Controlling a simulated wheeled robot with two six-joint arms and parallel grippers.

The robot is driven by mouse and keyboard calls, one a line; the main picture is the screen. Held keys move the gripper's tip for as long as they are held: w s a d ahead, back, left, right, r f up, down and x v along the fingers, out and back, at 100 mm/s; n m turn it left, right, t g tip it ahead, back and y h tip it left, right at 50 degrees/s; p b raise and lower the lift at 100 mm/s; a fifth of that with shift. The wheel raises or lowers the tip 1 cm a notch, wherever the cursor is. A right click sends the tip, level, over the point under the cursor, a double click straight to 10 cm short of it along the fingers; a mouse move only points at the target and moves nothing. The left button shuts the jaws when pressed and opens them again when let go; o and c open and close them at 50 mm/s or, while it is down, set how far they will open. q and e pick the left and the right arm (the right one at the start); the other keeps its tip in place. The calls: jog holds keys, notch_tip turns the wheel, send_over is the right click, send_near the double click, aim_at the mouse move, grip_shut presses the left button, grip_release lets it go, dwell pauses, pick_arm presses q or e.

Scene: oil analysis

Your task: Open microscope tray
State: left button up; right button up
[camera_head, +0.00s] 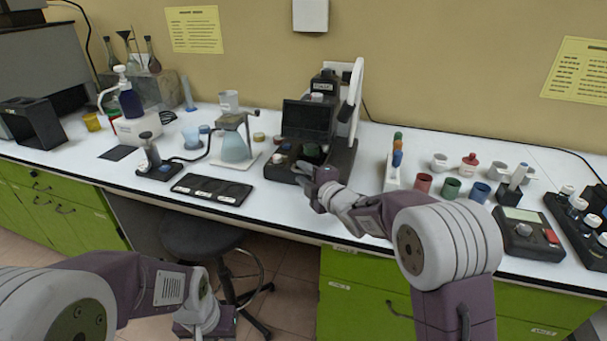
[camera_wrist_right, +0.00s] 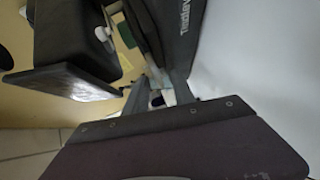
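The microscope (camera_head: 327,85) stands at the back middle of the bench, black with a white arm. A dark, upright panel (camera_head: 307,119) rises from its black base (camera_head: 281,170), where several small round items sit; I cannot tell which part is the tray. My right gripper (camera_head: 312,180) is at the base's front right. In the right wrist view its two grey fingers (camera_wrist_right: 161,92) show a gap, close to a black box-like part (camera_wrist_right: 75,70); contact is unclear. My left gripper (camera_head: 207,322) is low at the bottom, before the bench; its fingers are unclear.
A black flat tray with slots (camera_head: 212,189) lies left of the microscope, with a glass flask (camera_head: 236,146) behind it. Right are a rack with coloured tubes (camera_head: 395,165), several cups and a meter (camera_head: 527,232). A stool (camera_head: 205,238) stands below the bench.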

jog(key=shift+w, duration=0.1)
grip_shut()
dwell(1.4)
